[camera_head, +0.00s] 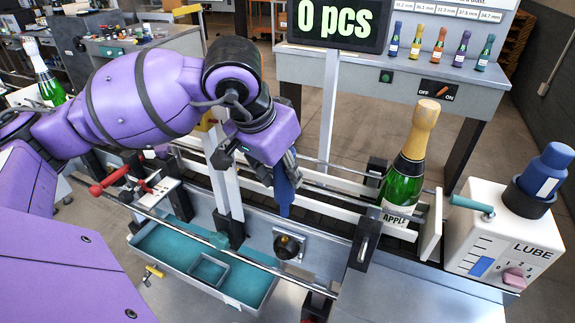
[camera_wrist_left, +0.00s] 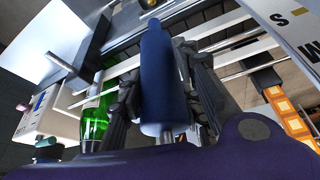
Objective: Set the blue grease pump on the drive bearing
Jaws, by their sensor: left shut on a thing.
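The blue grease pump (camera_head: 284,192) is held in my left gripper (camera_head: 283,170), its narrow end pointing down. In the left wrist view the blue pump (camera_wrist_left: 156,75) lies between the two dark fingers (camera_wrist_left: 160,95), which are closed on it. The drive bearing (camera_head: 288,246) is a dark round hub on a light square plate, on the front of the conveyor. The pump's lower tip shows just above the bearing in the head view, with a visible gap. I cannot tell the depth offset. My right gripper is not in view.
A green bottle with a gold top (camera_head: 405,165) stands on the conveyor to the right. The LUBE box (camera_head: 500,240) with a blue canister (camera_head: 547,170) is at the far right. A teal-lined tray (camera_head: 160,248) and red-handled clamp (camera_head: 110,180) are at the left.

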